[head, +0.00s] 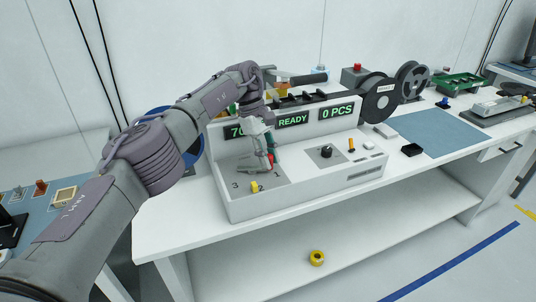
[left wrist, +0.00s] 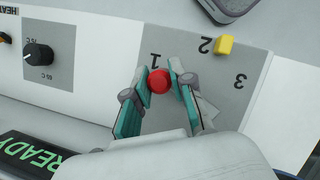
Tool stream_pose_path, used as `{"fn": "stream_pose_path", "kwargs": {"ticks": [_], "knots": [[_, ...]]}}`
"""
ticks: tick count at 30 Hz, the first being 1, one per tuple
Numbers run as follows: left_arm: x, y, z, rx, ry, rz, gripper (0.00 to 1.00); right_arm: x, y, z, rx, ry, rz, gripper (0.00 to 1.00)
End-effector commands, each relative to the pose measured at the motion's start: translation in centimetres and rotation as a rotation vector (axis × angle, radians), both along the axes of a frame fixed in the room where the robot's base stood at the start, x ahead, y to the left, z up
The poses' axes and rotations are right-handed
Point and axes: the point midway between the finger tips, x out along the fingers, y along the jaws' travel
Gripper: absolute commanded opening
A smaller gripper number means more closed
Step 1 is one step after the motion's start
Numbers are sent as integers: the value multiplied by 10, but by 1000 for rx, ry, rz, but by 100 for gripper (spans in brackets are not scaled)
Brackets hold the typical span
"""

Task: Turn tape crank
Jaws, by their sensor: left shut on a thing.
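A red round knob (left wrist: 159,81) sits by the number 1 on the grey panel (left wrist: 215,95) in the left wrist view. My left gripper (left wrist: 159,83) is shut on this knob, with one teal-lined finger on each side of it. In the head view the left gripper (head: 270,163) reaches down over the machine's front left panel. The fingers hide most of the knob there, and what lies beneath it is hidden. A yellow block (left wrist: 224,45) is beside the number 2 and also shows in the head view (head: 254,187). My right gripper is not in view.
The white machine (head: 300,185) has green displays reading READY and 0 PCS and a black dial (head: 326,152). A black-handled bar (head: 308,78) and reels (head: 380,100) stand behind it. A blue mat (head: 435,138) lies right. A yellow ring (head: 317,258) is on the lower shelf.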

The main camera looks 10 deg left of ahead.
Motion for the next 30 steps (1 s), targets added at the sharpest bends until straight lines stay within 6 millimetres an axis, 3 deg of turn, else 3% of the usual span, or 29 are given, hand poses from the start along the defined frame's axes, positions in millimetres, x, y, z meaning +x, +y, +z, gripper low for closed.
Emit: {"fn": "stream_pose_path", "kwargs": {"ticks": [9, 23, 24, 28, 30], "knots": [[-4, -1, 1, -1, -2, -97, 0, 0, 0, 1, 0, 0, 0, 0], [-4, -1, 0, 1, -1, -108, 0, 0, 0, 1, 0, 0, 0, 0], [-5, -1, 0, 1, -1, -108, 26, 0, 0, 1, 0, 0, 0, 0], [-4, -1, 0, 1, -1, -108, 48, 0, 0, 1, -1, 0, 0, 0], [-4, -1, 0, 1, -1, -108, 48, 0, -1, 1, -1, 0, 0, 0]]}}
